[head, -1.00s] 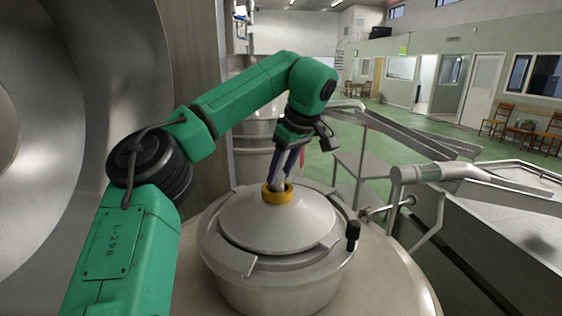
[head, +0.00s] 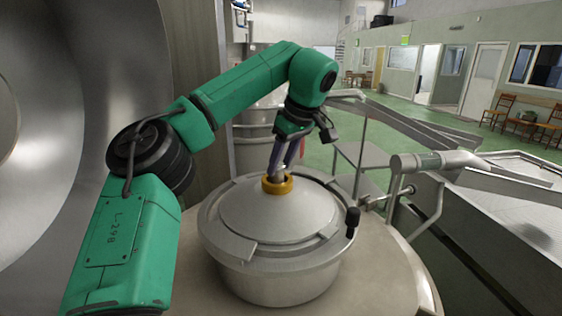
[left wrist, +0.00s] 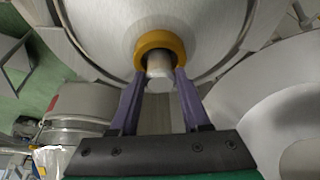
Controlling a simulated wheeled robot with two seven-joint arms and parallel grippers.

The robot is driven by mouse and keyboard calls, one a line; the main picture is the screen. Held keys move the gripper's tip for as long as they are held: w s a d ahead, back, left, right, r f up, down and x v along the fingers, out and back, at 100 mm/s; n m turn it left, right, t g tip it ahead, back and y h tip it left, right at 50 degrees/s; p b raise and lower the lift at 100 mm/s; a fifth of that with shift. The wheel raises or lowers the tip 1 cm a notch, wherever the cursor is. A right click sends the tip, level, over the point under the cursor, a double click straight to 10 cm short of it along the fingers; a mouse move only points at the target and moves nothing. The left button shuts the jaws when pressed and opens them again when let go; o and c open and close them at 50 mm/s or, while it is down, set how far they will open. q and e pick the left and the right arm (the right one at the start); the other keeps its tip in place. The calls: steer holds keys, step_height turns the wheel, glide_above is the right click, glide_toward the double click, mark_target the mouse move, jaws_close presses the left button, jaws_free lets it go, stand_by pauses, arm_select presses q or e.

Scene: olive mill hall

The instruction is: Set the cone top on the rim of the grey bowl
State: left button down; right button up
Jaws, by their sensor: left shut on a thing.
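The cone top (head: 278,217) is a broad, shallow grey metal cone with a yellow ring (head: 277,185) around its neck and a pale knob at its peak. My left gripper (head: 281,172) reaches down from above and is shut on the knob. The left wrist view shows the purple fingers (left wrist: 160,78) on both sides of the knob. The grey bowl (head: 278,282) stands below. The cone top lies level within its rim and looks down on it; I cannot tell if a slight gap remains. My right gripper is not in view.
The bowl stands on a pale round top (head: 395,270). A large steel drum (head: 60,130) rises at the left. A metal pipe (head: 435,160) and trough lie to the right.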

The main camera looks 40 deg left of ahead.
arm_select(q)
steer(key=shift+c, duration=1.4)
jaws_free()
steer(key=shift+s+d+r, duration=0.1)
steer(key=shift+s+d, duration=0.05)
steer(key=shift+d+r, duration=0.1)
steer(key=shift+r, duration=0.25)
steer(key=v, duration=1.1)
steer(key=shift+s+d+r, duration=0.1)
steer(key=shift+d, duration=0.1)
